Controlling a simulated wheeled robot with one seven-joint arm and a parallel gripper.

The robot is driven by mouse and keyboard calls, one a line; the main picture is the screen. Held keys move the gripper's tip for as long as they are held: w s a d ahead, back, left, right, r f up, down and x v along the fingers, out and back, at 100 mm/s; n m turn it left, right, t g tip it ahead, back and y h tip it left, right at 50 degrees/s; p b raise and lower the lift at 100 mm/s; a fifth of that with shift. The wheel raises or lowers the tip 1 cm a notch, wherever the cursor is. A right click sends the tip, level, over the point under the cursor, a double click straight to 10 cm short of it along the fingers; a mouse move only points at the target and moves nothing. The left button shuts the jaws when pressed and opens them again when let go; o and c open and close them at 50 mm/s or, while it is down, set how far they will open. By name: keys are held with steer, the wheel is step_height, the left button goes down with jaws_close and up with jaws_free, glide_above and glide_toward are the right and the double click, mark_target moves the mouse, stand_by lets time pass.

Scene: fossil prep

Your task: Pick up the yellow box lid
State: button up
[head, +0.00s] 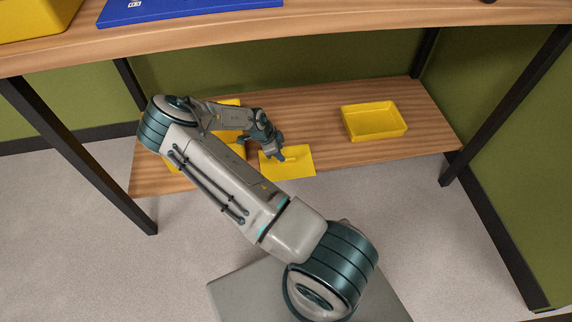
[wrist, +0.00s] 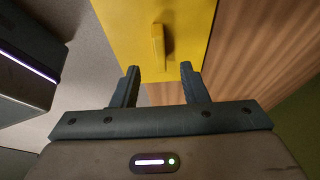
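The yellow box lid (head: 302,163) is a flat square panel with a raised bar handle, lying on the lower wooden shelf near its front edge. In the wrist view the lid (wrist: 190,28) fills the top middle, and its handle (wrist: 158,46) points down between my fingers. My gripper (wrist: 159,72) is open and empty, with its fingertips just short of the handle. In the head view my gripper (head: 280,155) is over the lid's left part. I cannot tell the exact height gap to the handle.
An open yellow box (head: 374,133) stands on the lower shelf (head: 330,105) to the right. More yellow pieces (head: 230,135) lie behind my arm, partly hidden. The upper table (head: 330,22) overhangs, with a blue tray (head: 180,8) and a yellow bin (head: 35,18). Dark legs stand either side.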

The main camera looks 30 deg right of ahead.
mark_target(287, 161)
steer(key=shift+b+x, duration=1.3)
steer(key=shift+x, duration=1.85)
steer(key=shift+a, duration=0.1)
steer(key=shift+c, duration=0.3)
jaws_close()
